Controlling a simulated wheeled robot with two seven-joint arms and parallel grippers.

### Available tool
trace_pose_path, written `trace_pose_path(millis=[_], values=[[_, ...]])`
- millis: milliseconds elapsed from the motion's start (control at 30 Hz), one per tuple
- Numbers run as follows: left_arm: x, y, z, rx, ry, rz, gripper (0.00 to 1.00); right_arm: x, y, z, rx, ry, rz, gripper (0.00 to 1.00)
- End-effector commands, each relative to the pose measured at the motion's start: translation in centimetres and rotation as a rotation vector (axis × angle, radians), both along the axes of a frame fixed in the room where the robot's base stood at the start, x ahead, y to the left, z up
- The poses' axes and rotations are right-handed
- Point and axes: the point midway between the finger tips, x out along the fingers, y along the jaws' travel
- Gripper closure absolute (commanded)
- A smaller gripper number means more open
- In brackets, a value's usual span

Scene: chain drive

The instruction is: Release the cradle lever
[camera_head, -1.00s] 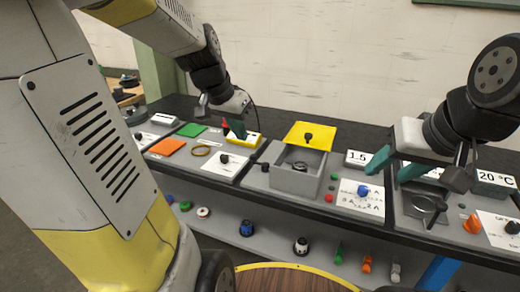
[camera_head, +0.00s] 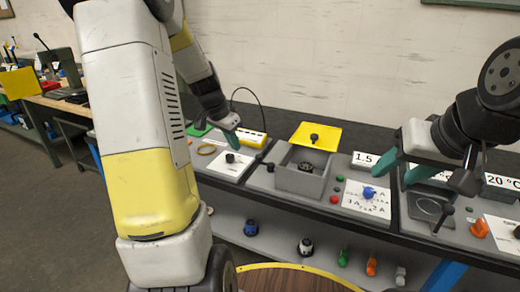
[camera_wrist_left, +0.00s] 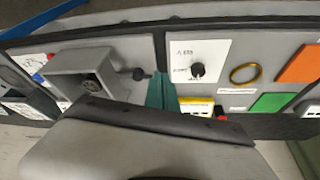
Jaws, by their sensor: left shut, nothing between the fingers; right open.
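A short black lever with a dark knob (camera_head: 268,167) stands at the left side of a grey open box (camera_head: 301,180) on the bench; I take it for the cradle lever. A dark round part (camera_head: 305,167) sits inside the box. The lever also shows in the left wrist view (camera_wrist_left: 139,75). My left gripper (camera_head: 233,138) is shut and empty, above the bench to the left of the lever and apart from it. Its green fingertips show in the left wrist view (camera_wrist_left: 159,92), close to the lever's knob. My right gripper (camera_head: 405,168) is open and empty above the right-hand panel.
A yellow plate with a black knob (camera_head: 315,136) lies behind the box. A white panel with a black knob (camera_head: 231,158) is left of the lever. A yellow block (camera_head: 252,138) is behind it. A blue-knobbed dial panel (camera_head: 368,192) lies to the right.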

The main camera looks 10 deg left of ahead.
Motion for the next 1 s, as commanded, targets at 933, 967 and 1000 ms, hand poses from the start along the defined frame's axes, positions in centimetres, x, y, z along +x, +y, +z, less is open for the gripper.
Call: trace_pose_path(millis=[933,967,1000], values=[[6.7,-3.7,-9.2,0.000,0.000,-0.001,1.00,0.0,0.0,0.0,0.000,0.000,0.000,0.51],[6.7,-3.7,-9.2,0.000,0.000,-0.001,1.00,0.0,0.0,0.0,0.000,0.000,0.000,0.51],[6.7,-3.7,-9.2,0.000,0.000,0.000,1.00,0.0,0.0,0.0,0.000,0.000,0.000,0.51]])
